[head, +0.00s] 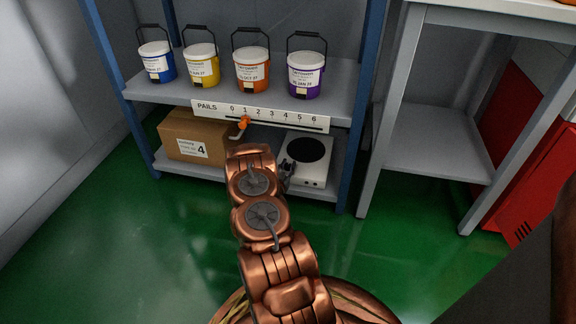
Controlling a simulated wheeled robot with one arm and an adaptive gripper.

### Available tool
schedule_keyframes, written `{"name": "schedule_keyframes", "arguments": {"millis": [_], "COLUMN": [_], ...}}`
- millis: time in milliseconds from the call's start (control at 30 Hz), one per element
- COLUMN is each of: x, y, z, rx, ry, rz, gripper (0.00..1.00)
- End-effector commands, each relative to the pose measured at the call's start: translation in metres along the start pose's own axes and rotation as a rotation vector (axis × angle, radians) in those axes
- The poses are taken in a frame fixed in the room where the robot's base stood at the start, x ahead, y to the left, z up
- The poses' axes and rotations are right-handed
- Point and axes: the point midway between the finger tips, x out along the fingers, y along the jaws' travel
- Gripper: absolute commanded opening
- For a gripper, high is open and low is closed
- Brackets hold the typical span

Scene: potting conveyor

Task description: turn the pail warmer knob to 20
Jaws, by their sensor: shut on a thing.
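The pail warmer (317,174) is a white box with a round black plate on top. It stands on the lower shelf, at the right. My gripper (288,172) is small and dark in the head view, at the front left of the warmer, partly behind my copper-coloured arm. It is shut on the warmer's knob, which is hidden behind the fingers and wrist. The knob's dial marks and its setting cannot be read from here.
A cardboard box (193,136) marked 4 sits left on the lower shelf (163,163). Above hangs a PAILS scale (282,119) with an orange pointer (243,122) near 1. Blue, yellow, orange and purple (306,76) pails stand on the upper shelf. A blue post (359,140) is right of the warmer.

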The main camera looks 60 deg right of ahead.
Motion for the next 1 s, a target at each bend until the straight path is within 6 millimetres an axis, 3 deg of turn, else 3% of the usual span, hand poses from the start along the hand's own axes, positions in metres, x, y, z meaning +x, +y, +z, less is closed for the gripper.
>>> {"name": "schedule_keyframes", "arguments": {"millis": [1000], "x": [0.0020], "y": [-0.0004], "z": [-0.0060], "rx": [0.003], "ry": [-0.013], "rz": [-0.305], "gripper": [0.00]}}
